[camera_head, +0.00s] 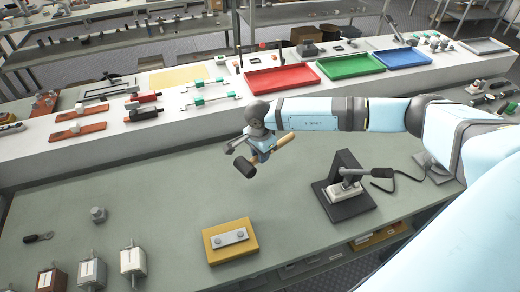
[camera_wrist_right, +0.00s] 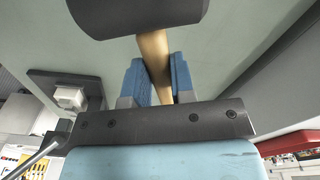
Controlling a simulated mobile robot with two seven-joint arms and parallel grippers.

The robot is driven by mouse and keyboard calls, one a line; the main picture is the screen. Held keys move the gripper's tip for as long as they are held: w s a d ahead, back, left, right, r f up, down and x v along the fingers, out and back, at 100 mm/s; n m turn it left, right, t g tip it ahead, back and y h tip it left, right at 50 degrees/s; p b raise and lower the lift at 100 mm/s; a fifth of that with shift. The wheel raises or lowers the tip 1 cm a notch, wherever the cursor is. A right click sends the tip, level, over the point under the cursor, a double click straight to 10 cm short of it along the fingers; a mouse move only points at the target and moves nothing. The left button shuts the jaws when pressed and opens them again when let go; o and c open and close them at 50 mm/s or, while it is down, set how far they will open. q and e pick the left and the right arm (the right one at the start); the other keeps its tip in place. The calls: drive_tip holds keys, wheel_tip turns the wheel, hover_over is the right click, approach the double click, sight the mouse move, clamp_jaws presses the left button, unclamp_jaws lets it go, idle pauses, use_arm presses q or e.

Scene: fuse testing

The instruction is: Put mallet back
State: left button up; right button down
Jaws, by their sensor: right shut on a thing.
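The mallet has a dark cylindrical head (camera_head: 244,167) and a light wooden handle (camera_head: 284,140). My right gripper (camera_head: 262,151) is shut on the handle and holds the mallet above the green-grey workbench. In the right wrist view the handle (camera_wrist_right: 153,58) runs between the blue finger pads of the right gripper (camera_wrist_right: 158,80). The mallet head (camera_wrist_right: 135,12) is at the top edge of that view. My left gripper is not in view.
A yellow block (camera_head: 229,257) with a grey part lies below the mallet. A black test stand (camera_head: 348,205) is to the right. Several fuses stand at front left. Red (camera_head: 282,79), green (camera_head: 349,67) and blue (camera_head: 402,58) trays sit on the white shelf behind. The bench's middle left is clear.

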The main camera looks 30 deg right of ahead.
sight(261, 174)
drive_tip(key=shift+f+b, duration=1.6)
drive_tip(key=shift+f, duration=1.7)
drive_tip(key=shift+f, duration=0.15)
drive_tip(key=c, duration=0.9)
unclamp_jaws()
drive_tip(key=r, duration=0.4)
drive_tip(key=r+b, duration=0.1)
drive_tip(key=r, duration=0.8)
drive_tip(key=shift+a+r+b, duration=0.35)
drive_tip(key=shift+r+b, duration=0.05)
drive_tip(key=shift+r, duration=0.15)
